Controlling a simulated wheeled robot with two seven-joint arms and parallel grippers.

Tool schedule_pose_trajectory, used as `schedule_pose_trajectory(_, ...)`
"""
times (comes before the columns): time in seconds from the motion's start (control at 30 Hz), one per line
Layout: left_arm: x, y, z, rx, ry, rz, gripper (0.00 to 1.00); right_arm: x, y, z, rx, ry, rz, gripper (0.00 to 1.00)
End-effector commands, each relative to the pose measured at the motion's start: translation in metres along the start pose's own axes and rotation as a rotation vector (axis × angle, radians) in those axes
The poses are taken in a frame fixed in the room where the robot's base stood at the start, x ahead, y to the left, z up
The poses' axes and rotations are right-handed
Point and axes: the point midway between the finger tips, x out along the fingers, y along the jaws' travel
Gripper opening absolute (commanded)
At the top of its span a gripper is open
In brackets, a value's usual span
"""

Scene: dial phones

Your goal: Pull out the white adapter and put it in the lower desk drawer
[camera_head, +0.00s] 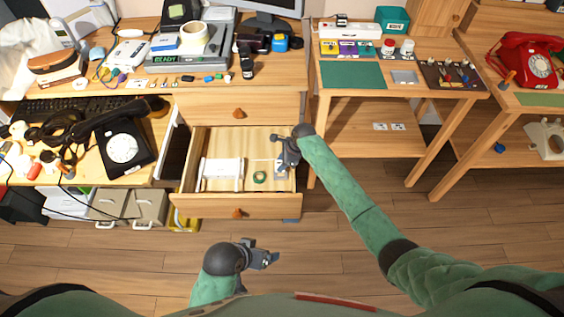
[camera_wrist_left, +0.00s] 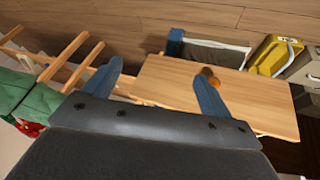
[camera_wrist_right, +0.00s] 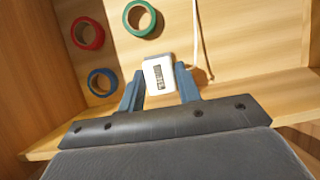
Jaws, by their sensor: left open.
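The lower desk drawer (camera_head: 205,206) is pulled open below a shut upper drawer (camera_head: 210,107). My right gripper (camera_head: 287,158) is at the right side of the open drawer. In the right wrist view its two fingers (camera_wrist_right: 160,88) flank the white adapter (camera_wrist_right: 159,74), close against its sides, so it looks gripped. The adapter has a dark printed label, and whether it touches the drawer bottom I cannot tell. My left gripper (camera_head: 265,256) is open and empty in front of the drawer, above the floor; the left wrist view shows its spread fingers (camera_wrist_left: 158,88).
The drawer holds a white object (camera_head: 222,174) and a green ring (camera_head: 260,177). The desktop is crowded. Floor in front of the drawer is mostly clear.

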Motion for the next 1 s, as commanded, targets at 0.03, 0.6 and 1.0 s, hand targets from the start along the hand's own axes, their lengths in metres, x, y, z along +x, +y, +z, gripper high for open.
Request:
schedule_pose_trajectory(0.03,0.007,-0.002,0.003,0.0,0.0,0.0,0.84,0.033,0.024,-0.016,0.009,0.016,0.036,0.44)
schedule_pose_trajectory(0.6,-0.006,-0.01,0.005,-0.003,-0.034,-0.022,0.84,0.033,0.024,-0.017,0.009,0.017,0.036,0.56)
schedule_pose_trajectory(1.0,-0.037,-0.03,0.013,-0.017,-0.129,-0.076,0.84,0.006,0.02,-0.014,0.006,0.015,0.025,0.56)
